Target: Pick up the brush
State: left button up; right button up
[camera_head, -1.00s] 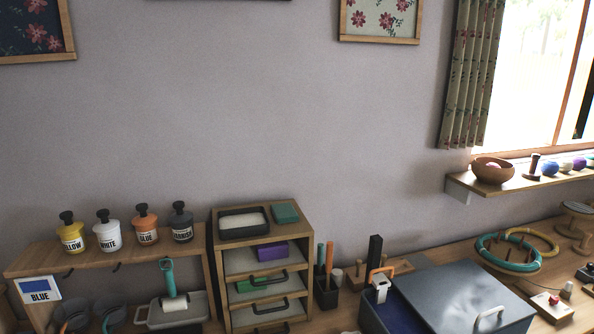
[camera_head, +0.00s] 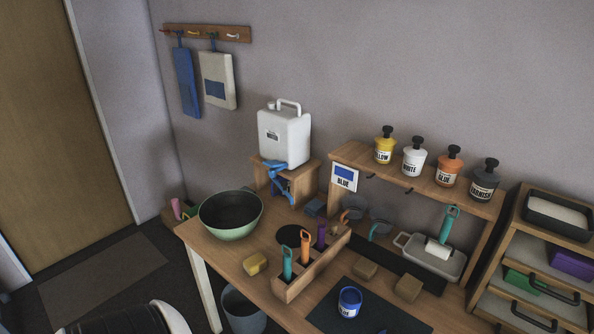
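A wooden holder (camera_head: 283,290) on the bench has several upright handled tools in it. They have a teal handle (camera_head: 287,263), an orange handle (camera_head: 305,246) and a purple handle (camera_head: 321,234). Their lower ends are hidden in the holder, so I cannot tell which of them is a brush. A teal-handled roller (camera_head: 438,249) with a white sleeve rests in a grey tray (camera_head: 416,257) at the right. Neither of my grippers is in view.
An open blue paint pot (camera_head: 349,302) stands on a dark mat (camera_head: 390,322). A green bowl (camera_head: 231,233) is at the bench's left end. A white jerrycan (camera_head: 284,138) stands behind. Labelled jars, including a yellow one (camera_head: 384,150), line a shelf. A bucket (camera_head: 243,308) is on the floor.

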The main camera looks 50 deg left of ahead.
aim_at(321, 228)
jog(key=u, duration=0.45)
jog(key=j+u, duration=0.15)
jog(key=u, duration=0.7)
jog(key=z, duration=1.3)
jog(key=u, duration=1.3)
jog(key=i+j+z, duration=0.1)
jog(key=j, duration=0.25)
jog(key=i+j, duration=0.25)
jog(key=j, duration=0.15)
jog(key=i+j+z, duration=0.15)
jog(key=j, duration=0.2)
jog(key=i+j+z, duration=0.1)
jog(key=j, duration=0.3)
jog(key=i+j, duration=0.2)
jog(key=j, duration=0.2)
jog(key=z, duration=0.05)
